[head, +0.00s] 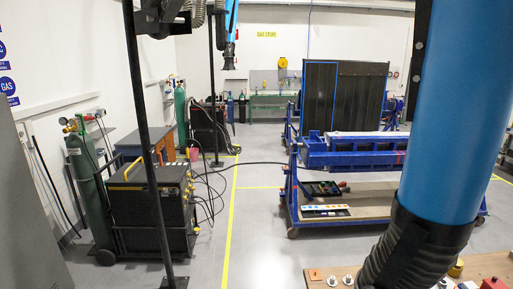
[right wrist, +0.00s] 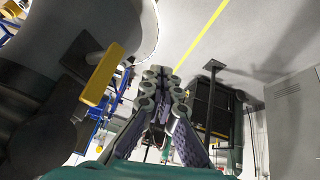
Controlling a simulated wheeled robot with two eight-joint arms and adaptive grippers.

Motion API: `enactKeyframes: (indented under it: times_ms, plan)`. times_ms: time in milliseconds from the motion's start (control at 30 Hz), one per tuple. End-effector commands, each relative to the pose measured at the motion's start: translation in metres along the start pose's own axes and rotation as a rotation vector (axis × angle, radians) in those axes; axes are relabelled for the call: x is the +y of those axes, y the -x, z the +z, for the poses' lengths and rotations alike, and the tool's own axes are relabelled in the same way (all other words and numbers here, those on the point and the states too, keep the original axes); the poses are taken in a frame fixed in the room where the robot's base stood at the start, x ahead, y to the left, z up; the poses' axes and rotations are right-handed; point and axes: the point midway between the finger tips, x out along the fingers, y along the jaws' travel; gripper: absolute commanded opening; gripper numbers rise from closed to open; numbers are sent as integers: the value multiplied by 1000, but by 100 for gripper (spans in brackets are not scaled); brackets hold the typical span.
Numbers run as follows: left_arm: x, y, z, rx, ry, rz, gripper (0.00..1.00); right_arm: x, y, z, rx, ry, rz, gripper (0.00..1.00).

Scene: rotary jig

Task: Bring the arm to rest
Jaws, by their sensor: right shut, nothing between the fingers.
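My right gripper (right wrist: 161,78) shows in the right wrist view. Its two jointed fingers come together at the tips and it is shut with nothing between them. The fingers are in open air, with floor and equipment seen beyond. No arm or gripper that I can be sure is mine shows in the head view. My left gripper is in neither view. No rotary jig can be made out for certain.
A thick blue tube (head: 458,100) with a ribbed black end fills the head view's right side. A wooden bench top (head: 485,265) with small parts is at lower right. A blue-framed cart (head: 350,150) stands behind. A yellow handle (right wrist: 102,75) is left of the right gripper.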

Motion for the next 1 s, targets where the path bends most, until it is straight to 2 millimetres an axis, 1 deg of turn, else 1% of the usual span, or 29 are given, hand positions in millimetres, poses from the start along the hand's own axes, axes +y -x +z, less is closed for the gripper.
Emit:
enactKeyframes:
  times_ms: [33, 133, 200, 367, 467, 567, 800, 1000]
  plan:
    - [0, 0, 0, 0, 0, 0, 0, 0, 4, 6, 18, -70, -13, 0]
    - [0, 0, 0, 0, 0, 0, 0, -3, 9, 14, 55, -210, -44, 0]
    - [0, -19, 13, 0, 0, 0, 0, -7, -11, 24, 54, -205, -46, 0]
    - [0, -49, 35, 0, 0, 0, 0, -13, -42, 43, 53, -200, -45, 0]
    - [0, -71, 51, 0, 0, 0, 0, -17, -65, 58, 53, -199, -44, 0]
    - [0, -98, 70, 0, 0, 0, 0, -21, -92, 75, 52, -198, -44, 0]
    - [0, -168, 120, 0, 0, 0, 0, -34, -165, 120, 52, -196, -44, 0]
    - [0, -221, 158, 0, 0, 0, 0, -43, -220, 154, 52, -196, -44, 0]
